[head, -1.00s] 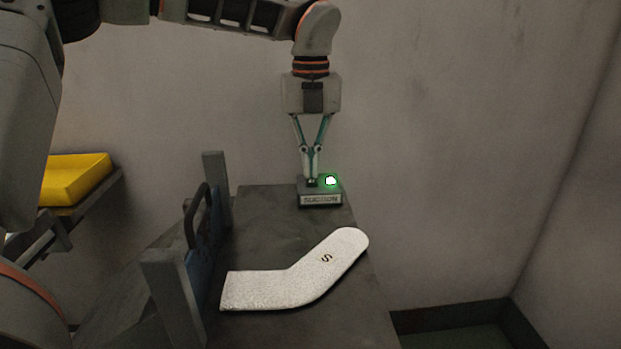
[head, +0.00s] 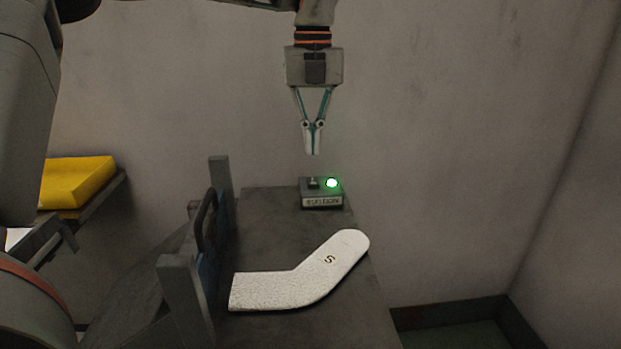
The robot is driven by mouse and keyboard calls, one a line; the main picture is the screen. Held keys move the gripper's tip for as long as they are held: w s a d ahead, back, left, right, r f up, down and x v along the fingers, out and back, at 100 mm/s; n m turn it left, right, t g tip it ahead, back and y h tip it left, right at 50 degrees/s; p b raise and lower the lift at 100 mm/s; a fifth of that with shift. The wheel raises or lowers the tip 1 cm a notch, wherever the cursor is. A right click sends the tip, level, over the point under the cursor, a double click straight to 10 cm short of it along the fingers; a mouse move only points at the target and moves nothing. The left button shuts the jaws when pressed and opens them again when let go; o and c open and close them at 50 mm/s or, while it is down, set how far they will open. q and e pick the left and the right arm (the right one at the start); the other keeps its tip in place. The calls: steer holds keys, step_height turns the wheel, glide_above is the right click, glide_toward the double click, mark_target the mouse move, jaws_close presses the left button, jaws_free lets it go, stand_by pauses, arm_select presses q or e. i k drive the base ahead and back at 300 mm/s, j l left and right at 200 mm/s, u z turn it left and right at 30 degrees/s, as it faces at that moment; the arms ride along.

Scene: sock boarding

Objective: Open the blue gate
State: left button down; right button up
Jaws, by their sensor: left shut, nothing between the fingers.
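The blue gate (head: 209,262) stands upright between two grey posts at the left side of the dark table, seen nearly edge-on. A dark curved handle (head: 205,220) is on its left face. My left gripper (head: 313,152) is shut and empty, pointing down in the air above the suction box (head: 322,201), apart from it and well to the right of the gate. The box has a small switch and a lit green lamp (head: 331,183). My right gripper is not in view.
A white sock-shaped form (head: 305,277) marked S lies on the dark table (head: 265,215), right of the gate. A yellow block (head: 75,183) sits on a shelf at the left. Walls stand behind and to the right. The air around my left gripper is clear.

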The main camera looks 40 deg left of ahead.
mark_target(212, 250)
steer(key=k+l, duration=1.15)
steer(key=k, duration=0.1)
